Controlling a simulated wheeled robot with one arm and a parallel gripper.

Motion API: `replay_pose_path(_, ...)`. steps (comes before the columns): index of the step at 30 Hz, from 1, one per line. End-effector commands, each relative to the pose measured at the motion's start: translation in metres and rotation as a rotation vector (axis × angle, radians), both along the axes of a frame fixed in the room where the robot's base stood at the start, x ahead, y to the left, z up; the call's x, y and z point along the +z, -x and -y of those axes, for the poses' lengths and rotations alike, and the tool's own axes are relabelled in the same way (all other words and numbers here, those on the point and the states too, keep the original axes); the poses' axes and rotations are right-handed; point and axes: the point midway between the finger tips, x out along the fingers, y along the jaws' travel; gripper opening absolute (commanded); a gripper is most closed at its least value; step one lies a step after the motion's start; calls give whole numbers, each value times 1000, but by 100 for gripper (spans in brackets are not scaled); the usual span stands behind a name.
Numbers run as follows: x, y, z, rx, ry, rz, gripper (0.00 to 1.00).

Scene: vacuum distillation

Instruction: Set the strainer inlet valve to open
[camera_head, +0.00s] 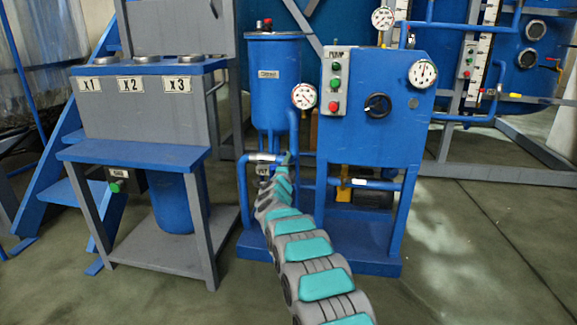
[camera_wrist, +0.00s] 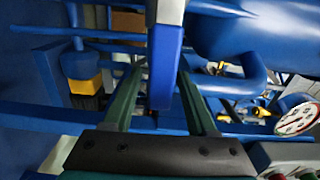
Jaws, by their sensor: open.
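My gripper (camera_wrist: 163,75) is open in the wrist view, its two dark green fingers spread. A blue lever with a grey upper end (camera_wrist: 165,62) lies between the fingers, with a gap on both sides. It appears to be the handle of the strainer inlet valve, but no label on it can be read. In the head view my gripper (camera_head: 285,158) is at the pipework below the blue cylindrical vessel (camera_head: 273,85), beside a small grey fitting (camera_head: 262,157). My arm hides much of that area, and the lever's setting cannot be told there.
Right of my arm stands the blue pump cabinet (camera_head: 395,140) with gauges, a black knob (camera_head: 378,105) and a button box (camera_head: 334,85). A grey-blue stand (camera_head: 145,155) is at left. In the wrist view pipes and a round gauge (camera_wrist: 296,118) are close around the gripper.

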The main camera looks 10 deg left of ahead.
Motion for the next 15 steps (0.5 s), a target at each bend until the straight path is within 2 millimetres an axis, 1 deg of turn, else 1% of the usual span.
replay_pose_path(8,-2,19,-1,2,2,-3,57)
replay_pose_path(12,0,33,0,1,2,-1,57)
replay_pose_path(15,-3,43,-1,3,4,-5,57)
